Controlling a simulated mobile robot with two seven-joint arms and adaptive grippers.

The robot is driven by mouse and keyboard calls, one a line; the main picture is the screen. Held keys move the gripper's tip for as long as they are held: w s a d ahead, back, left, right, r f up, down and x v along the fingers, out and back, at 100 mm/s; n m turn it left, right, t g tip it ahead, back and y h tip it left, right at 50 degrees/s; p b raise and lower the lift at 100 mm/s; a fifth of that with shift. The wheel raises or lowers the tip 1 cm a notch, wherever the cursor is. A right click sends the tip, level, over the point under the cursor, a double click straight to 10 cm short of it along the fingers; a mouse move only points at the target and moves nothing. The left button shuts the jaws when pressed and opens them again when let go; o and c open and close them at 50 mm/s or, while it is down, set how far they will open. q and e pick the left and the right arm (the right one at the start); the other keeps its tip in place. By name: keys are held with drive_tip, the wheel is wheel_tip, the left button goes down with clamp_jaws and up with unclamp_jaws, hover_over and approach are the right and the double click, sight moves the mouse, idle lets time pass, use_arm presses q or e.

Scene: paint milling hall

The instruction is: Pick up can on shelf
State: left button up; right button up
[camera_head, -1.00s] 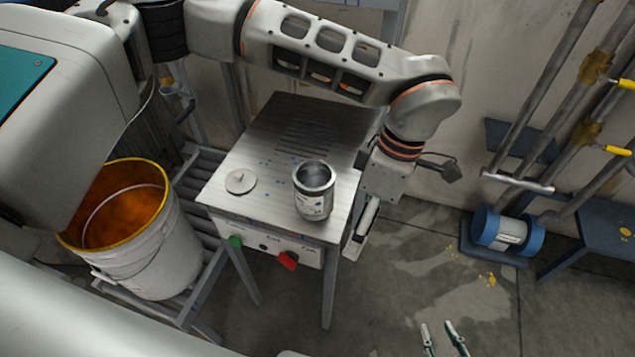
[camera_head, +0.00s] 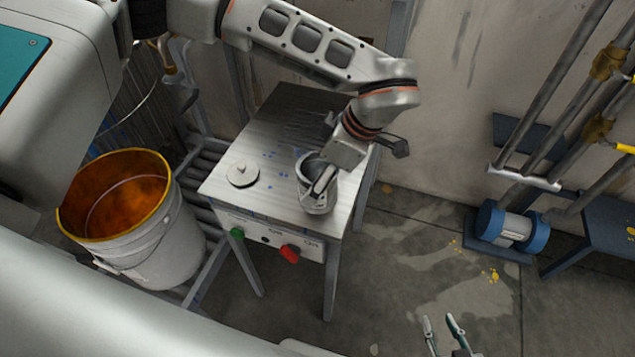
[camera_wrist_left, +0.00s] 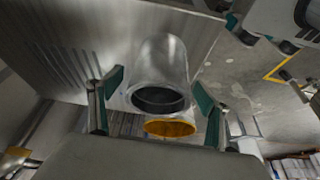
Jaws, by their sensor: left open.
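The open metal can (camera_head: 317,204) stands upright on the steel bench top (camera_head: 221,192), near its front right corner. My left gripper (camera_head: 323,180) reaches down to it from the back right, and one finger covers part of its rim. In the left wrist view the can (camera_wrist_left: 161,62) lies between the two spread green-padded fingers of the left gripper (camera_wrist_left: 158,88), with gaps on both sides. My right gripper (camera_head: 440,322) is at the bottom of the head view, above the floor, its fingers apart and nothing between them.
A round lid (camera_head: 242,174) lies left of the can. A red switch (camera_head: 290,253) and green button (camera_head: 237,233) sit on the bench front. A white bucket (camera_head: 165,250) with orange contents stands left. A blue-ended pump (camera_head: 513,228) and pipes are right; the floor between is clear.

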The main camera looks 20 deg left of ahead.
use_arm(q)
drive_tip(key=shift+f, duration=0.1)
drive_tip(key=c, duration=1.2)
